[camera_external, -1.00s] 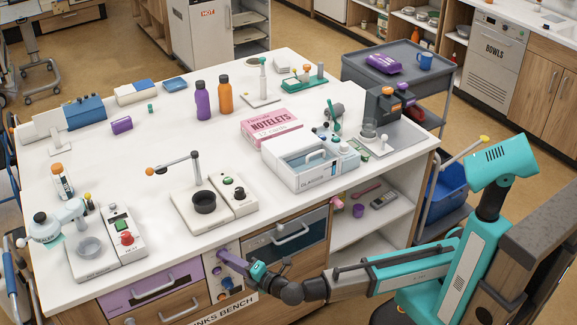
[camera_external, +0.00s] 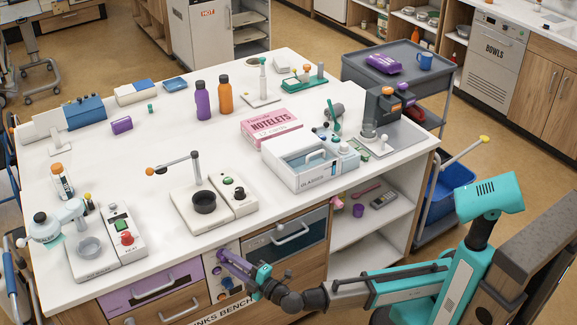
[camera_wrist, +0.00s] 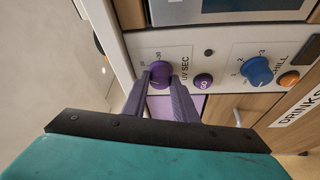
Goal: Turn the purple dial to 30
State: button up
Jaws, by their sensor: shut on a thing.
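The purple dial (camera_wrist: 160,72) is on the white control panel (camera_wrist: 205,45), with the label "UV SEC" beside it in the wrist view. I cannot tell which number the dial points at.
A purple "GO" button (camera_wrist: 203,80) sits just right of the dial. A blue dial (camera_wrist: 257,70) and an orange button (camera_wrist: 289,79) are farther right. A purple drawer (camera_external: 152,291) lies left of the panel, and an oven-like door (camera_external: 285,243) is to the right.

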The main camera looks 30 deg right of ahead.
jog(key=shift+f+m+t+h+b, duration=0.15)
jog(key=shift+f+m+t+b, duration=0.15)
jog(key=shift+m+b, duration=1.05)
jog(key=shift+f+m+t+h+b, duration=0.15)
jog(key=shift+m+t+b, duration=0.35)
jog(key=shift+b, duration=1.65)
jog(key=m+t+b, duration=0.1)
jog(key=m+b, duration=0.2)
jog(key=shift+a+h, duration=0.1)
jog(key=shift+h, duration=0.3)
jog(key=m+t+h+b, duration=0.1)
jog(key=m, duration=0.2)
jog(key=shift+a+m, duration=0.1)
jog(key=shift+m, duration=0.25)
jog(key=shift+a+r+m+t+h, duration=0.15)
jog(key=shift+m+h, duration=0.35)
jog(key=shift+m, duration=0.6)
jog(key=shift+d+f+m+t+h, duration=0.1)
jog(key=shift+m+t+h, duration=0.3)
jog(key=shift+m, duration=0.7)
jog(key=shift+m+h, duration=0.3)
jog(key=o, duration=1)
jog(key=shift+o, duration=0.2)
